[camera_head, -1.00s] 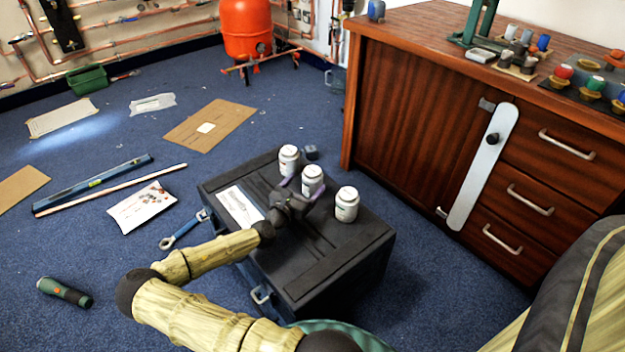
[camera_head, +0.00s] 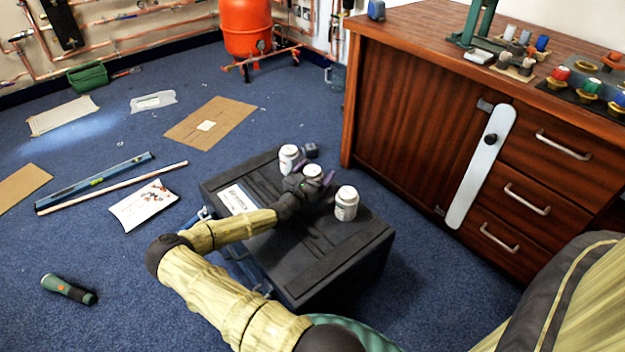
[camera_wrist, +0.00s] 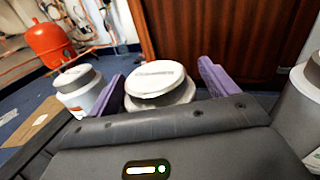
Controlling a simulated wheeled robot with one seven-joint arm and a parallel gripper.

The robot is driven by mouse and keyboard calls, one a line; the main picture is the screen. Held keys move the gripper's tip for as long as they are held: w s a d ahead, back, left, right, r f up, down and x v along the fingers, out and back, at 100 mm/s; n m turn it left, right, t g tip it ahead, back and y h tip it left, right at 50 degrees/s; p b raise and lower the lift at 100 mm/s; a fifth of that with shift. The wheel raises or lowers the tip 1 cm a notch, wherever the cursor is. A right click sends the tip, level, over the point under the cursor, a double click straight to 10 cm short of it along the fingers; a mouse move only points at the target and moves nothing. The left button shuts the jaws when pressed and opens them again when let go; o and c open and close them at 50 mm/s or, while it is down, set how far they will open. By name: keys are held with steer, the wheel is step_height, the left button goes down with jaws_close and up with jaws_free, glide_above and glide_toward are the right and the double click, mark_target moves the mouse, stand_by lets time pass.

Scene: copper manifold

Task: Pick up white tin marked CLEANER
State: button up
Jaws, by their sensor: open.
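Three white tins stand upright on a black toolbox (camera_head: 330,260). In the head view they are a back-left tin (camera_head: 289,158), a middle tin (camera_head: 313,172) and a front-right tin (camera_head: 346,204). My gripper (camera_head: 315,180) is open at the middle tin, with its purple fingers on either side of it. In the wrist view the middle tin (camera_wrist: 156,82) shows between the fingers, its lid lettering too small to read surely. The back-left tin (camera_wrist: 80,88) and the front-right tin (camera_wrist: 302,110) flank the gripper. I cannot tell which tin is marked CLEANER.
A wooden cabinet (camera_head: 415,120) stands close behind and right of the toolbox. A level (camera_head: 95,183), a leaflet (camera_head: 143,205) and a torch (camera_head: 68,289) lie on the blue carpet at left.

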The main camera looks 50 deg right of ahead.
stand_by(0.5)
steer(key=c, duration=1.3)
steer(key=shift+o, duration=0.2)
steer(key=shift+d, duration=0.1)
steer(key=shift+r, duration=0.1)
step_height(320, 180, up, 10)
steer(key=p, duration=0.5)
